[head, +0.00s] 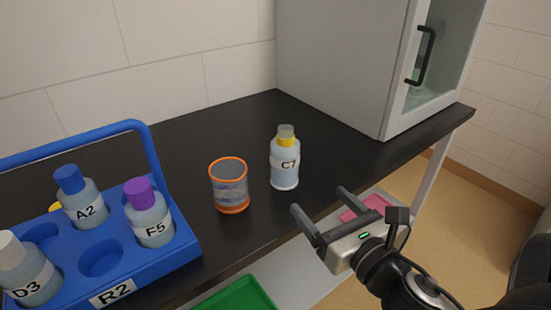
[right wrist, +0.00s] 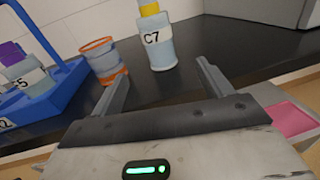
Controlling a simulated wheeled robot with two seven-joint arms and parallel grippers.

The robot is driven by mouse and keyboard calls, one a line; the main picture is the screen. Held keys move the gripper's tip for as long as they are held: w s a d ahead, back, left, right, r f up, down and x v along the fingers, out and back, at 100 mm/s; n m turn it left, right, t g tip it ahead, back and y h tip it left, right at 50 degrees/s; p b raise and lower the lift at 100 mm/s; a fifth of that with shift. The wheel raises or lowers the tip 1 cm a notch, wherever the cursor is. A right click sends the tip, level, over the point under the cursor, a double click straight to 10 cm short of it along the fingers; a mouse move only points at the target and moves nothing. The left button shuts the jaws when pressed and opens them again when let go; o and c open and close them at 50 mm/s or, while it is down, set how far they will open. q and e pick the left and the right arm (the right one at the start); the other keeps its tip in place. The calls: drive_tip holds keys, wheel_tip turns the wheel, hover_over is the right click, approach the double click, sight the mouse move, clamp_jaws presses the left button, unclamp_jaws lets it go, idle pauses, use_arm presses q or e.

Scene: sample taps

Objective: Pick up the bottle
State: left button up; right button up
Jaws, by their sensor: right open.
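A bottle labelled C7 (head: 285,165) with a yellow collar and a pale cap stands upright on the black counter, near its front edge. It also shows in the right wrist view (right wrist: 157,45), ahead of and between the two fingers, with its top cut off. My right gripper (head: 322,213) is open and empty, in front of the counter edge and apart from the bottle. In the right wrist view its fingers (right wrist: 160,84) are spread wide. My left gripper is not in view.
An orange-rimmed cup (head: 230,186) stands just left of the bottle. A blue rack (head: 120,270) labelled R2 holds bottles A2 (head: 83,204), F5 (head: 149,218) and D3 (head: 28,275). A grey cabinet (head: 335,65) stands behind right. Green (head: 238,295) and pink (head: 368,207) trays lie below the counter.

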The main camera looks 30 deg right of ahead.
sight(294, 171)
drive_tip(key=w, duration=0.3)
drive_tip(key=w+p, duration=0.1)
drive_tip(key=w, duration=0.5)
drive_tip(key=shift+w+d+r+p, duration=0.2)
drive_tip(key=shift+w+d+p, duration=0.2)
drive_tip(key=shift+w+f, duration=0.1)
drive_tip(key=shift+w, duration=2.85)
drive_tip(key=c, duration=1.2)
